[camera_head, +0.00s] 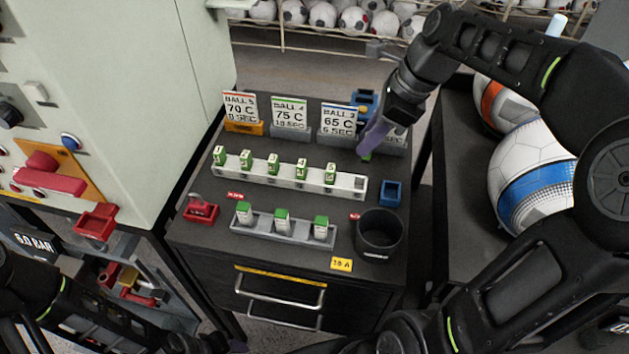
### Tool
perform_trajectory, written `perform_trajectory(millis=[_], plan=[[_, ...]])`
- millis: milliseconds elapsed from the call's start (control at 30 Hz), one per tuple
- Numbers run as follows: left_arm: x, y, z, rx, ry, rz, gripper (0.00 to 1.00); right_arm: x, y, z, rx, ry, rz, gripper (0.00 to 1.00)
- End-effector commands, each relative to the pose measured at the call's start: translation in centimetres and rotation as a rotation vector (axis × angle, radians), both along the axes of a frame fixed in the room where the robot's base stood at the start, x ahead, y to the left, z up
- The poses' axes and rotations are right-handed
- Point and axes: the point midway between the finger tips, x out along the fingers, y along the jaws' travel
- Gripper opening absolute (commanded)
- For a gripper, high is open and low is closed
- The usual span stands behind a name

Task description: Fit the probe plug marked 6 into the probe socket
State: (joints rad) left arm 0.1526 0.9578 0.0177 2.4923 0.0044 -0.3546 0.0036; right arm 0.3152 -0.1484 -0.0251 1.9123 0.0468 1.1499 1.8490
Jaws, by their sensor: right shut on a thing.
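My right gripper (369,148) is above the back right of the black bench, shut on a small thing. Only a green bit (366,157) of that thing shows below the fingers, with no readable mark. It looks like the green ends of the white plugs (273,163) that stand upright in the long pale rack (290,183). The right end of this rack is empty. The numbers on the plugs are too small to read for sure. I cannot tell which fitting is the probe socket. My left arm is low at the left; its gripper is at the bottom edge, mostly hidden.
A front rack (270,230) holds three green-and-white pieces. A blue holder (390,193), a black cup (379,233) and a red holder (201,209) stand around the racks. Sign cards (290,112) line the back. A machine with a red bracket (96,221) stands left; balls (530,175) lie right.

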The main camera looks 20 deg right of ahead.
Motion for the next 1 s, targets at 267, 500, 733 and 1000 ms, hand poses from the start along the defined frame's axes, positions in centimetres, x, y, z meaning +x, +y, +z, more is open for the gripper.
perform_trajectory(millis=[267, 500, 733, 1000], plan=[[0.0, -0.1, 0.0, -0.002, 0.001, -0.003, 0.48, 0.0, 0.2, -0.3, -0.003, -0.009, 0.023, 0.0], [-0.1, -0.1, 0.0, -0.001, 0.001, -0.002, 0.48, 0.0, 0.2, -0.8, -0.004, -0.008, 0.024, 0.0], [-0.1, -0.1, 0.2, -0.001, 0.002, -0.001, 0.48, 0.0, 0.2, -4.6, -0.002, -0.005, 0.024, 0.0], [-0.1, -0.1, 0.3, 0.0, 0.002, -0.001, 0.48, 0.1, 0.2, -6.6, -0.003, -0.009, 0.023, 0.0]])
